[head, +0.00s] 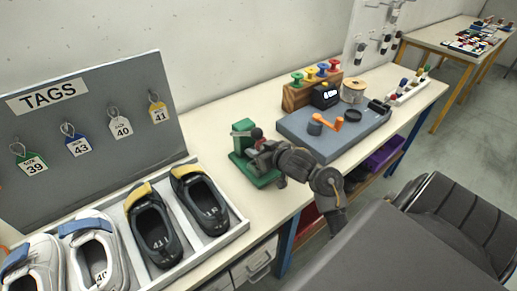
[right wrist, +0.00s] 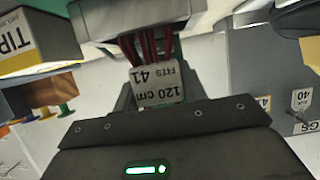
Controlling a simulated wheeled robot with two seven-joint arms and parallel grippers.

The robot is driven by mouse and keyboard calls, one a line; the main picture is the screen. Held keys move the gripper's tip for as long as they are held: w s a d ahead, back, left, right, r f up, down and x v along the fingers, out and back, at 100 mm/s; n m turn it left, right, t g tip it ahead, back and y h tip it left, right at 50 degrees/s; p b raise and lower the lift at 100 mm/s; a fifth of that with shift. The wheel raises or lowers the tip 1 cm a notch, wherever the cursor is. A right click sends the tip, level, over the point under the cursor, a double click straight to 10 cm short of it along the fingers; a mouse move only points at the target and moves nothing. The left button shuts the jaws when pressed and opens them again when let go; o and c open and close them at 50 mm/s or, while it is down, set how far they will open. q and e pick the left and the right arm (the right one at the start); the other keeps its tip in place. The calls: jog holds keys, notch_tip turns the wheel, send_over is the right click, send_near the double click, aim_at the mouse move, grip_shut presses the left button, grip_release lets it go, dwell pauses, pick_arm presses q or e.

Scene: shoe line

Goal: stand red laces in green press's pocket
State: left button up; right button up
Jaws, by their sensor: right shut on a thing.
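The green press (head: 243,128) stands on the white bench, right of the shoe tray. My right gripper (head: 256,148) is at the press, its fingers over the press's middle. In the right wrist view it is shut on the red laces (right wrist: 152,42), which carry a silver label (right wrist: 157,85) reading "120 cm FITS 41". Green parts of the press (right wrist: 123,101) show behind the label. A small red spot by the gripper in the head view may be the laces or part of the press. The press's pocket is hidden, so I cannot tell whether the laces are inside it. My left gripper is out of view.
A white tray (head: 240,226) with several shoes lies left of the press. Behind it stands a TAGS board (head: 85,95) with hanging tags. Right of the press are a grey mat (head: 352,140) with tools and a wooden spool rack (head: 296,96).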

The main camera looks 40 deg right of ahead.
jog(key=o, duration=1.1)
jog(key=shift+c, duration=0.2)
jog(key=p+v, duration=0.2)
jog(key=v, duration=0.9)
jog(key=shift+w+a, duration=0.1)
jog(key=shift+a, duration=0.05)
